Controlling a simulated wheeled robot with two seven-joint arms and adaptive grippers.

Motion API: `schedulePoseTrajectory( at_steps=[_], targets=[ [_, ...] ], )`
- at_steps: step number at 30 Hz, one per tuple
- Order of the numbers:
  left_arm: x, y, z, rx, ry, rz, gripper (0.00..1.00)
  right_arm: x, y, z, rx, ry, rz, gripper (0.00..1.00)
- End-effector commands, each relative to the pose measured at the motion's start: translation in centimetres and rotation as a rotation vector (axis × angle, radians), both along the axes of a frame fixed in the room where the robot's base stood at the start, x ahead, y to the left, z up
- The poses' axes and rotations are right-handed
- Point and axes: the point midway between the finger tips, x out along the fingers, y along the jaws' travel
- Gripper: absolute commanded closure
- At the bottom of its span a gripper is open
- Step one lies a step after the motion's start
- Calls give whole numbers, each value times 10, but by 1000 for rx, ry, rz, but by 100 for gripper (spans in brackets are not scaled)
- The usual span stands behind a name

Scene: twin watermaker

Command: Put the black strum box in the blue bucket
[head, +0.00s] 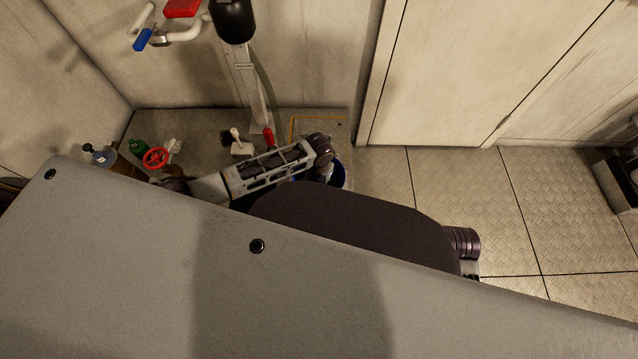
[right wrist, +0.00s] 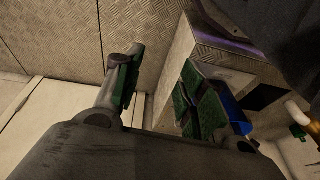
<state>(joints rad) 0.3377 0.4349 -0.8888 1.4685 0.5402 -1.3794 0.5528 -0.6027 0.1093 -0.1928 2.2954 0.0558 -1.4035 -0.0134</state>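In the head view the blue bucket (head: 338,174) shows only as a blue rim on the floor, mostly hidden behind an arm of mine. That arm comes in from the left and ends over the bucket; the gripper at its end is too hidden to read. I cannot make out the black strum box for sure in either view. My right gripper (right wrist: 157,90) shows in the right wrist view with its green-padded fingers apart and nothing visible between them. It is not visible in the head view.
A red valve wheel (head: 155,158), a green bottle (head: 138,146) and a small white fitting with a dark part (head: 240,145) stand at the back left. A pale post (head: 248,85) rises behind them. Plated floor (head: 455,185) is clear to the right. My grey body hides the foreground.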

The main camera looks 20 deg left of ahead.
Motion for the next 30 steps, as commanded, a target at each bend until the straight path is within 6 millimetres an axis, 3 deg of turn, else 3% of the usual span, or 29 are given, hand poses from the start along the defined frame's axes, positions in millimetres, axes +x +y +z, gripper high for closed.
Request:
schedulePoseTrajectory(
  at_steps=[13,30],
  targets=[
    [0,0,12,0,-1,0,71,2,0,7,1,-9,0,60],
    [0,0,86,0,0,0,71,-5,-8,-36,-35,70,-7,60]
  ],
)
